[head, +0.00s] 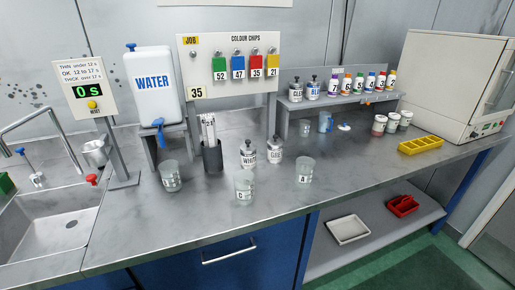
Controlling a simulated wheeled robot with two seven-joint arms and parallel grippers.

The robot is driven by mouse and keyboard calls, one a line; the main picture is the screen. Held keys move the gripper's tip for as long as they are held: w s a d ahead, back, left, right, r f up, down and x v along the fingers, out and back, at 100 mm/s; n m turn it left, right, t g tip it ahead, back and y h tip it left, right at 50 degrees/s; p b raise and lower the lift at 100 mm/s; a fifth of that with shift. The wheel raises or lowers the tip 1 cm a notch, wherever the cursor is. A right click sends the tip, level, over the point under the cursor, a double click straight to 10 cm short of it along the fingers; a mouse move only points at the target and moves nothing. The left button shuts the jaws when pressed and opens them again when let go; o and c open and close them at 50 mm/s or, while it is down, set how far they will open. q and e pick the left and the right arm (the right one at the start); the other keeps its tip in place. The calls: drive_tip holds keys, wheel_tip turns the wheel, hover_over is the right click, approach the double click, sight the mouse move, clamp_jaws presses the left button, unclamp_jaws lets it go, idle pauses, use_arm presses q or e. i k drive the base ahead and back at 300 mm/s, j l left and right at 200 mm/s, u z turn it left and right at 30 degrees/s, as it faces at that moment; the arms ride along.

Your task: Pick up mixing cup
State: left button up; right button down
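Three clear cups stand upright on the grey counter. One cup (171,178) is in front of the water tank and its marking is too small to read. A second cup (244,191), which seems marked C, is at the front middle. A third cup (304,174), marked A, is to its right. A metal cup (95,154) stands at the left by the sink. I cannot tell which of these is the mixing cup. Neither of my grippers is in view.
White (248,156) and grey (275,150) bottles stand behind the cups. A dark holder (212,157) is left of them. The water tank (154,84) is behind left, the sink (50,228) at left, a yellow tray (421,145) at right. The right front counter is clear.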

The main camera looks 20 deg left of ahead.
sight(171, 176)
drive_tip(key=u, duration=1.25)
